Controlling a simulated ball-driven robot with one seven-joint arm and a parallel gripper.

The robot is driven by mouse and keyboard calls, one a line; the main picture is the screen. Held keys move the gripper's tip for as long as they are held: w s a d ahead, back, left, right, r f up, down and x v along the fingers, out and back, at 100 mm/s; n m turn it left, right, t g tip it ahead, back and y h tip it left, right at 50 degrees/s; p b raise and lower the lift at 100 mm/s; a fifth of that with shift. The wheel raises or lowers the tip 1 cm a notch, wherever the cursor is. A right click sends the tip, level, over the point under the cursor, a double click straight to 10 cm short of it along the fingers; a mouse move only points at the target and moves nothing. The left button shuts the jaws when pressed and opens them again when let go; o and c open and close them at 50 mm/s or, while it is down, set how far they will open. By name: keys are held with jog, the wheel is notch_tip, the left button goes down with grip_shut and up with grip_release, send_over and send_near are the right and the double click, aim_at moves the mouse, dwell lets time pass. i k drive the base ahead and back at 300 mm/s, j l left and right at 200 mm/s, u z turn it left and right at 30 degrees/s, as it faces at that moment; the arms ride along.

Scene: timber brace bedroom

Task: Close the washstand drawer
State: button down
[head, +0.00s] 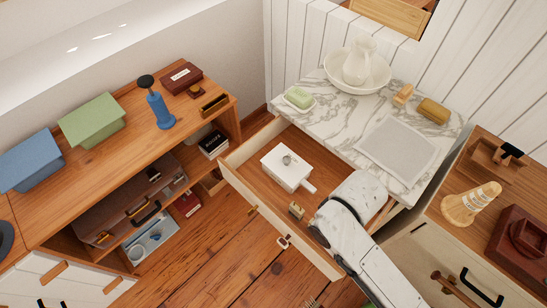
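The washstand (317,133) has a white marble top with grey veins and stands at the right of the middle. Its wooden drawer (262,152) is pulled far out toward the lower left. Inside the drawer lie a white box-like thing (286,168) with a short stub and a small ring-shaped thing on top, and a small brown block (297,210). The pale drawer front (236,189) carries small metal fittings. My white arm reaches over the drawer's right part and hides some of it. My gripper does not show.
On the washstand stand a basin (332,82) with a jug, green soap (299,97), a sponge (432,109) and a grey cloth (398,150). A wooden shelf unit (95,149) stands left, close to the drawer's corner. A cabinet (440,238) stands right. Wood floor (220,265) is free below.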

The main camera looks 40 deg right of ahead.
aim_at(242, 169)
jog(key=k+l, duration=0.2)
jog(key=k, duration=0.25)
jog(key=j+u, duration=0.35)
jog(key=i+j+u, duration=0.15)
jog(key=u, duration=0.25)
jog(key=i+j+u, duration=0.1)
jog(key=j+u, duration=0.25)
jog(key=l, duration=0.1)
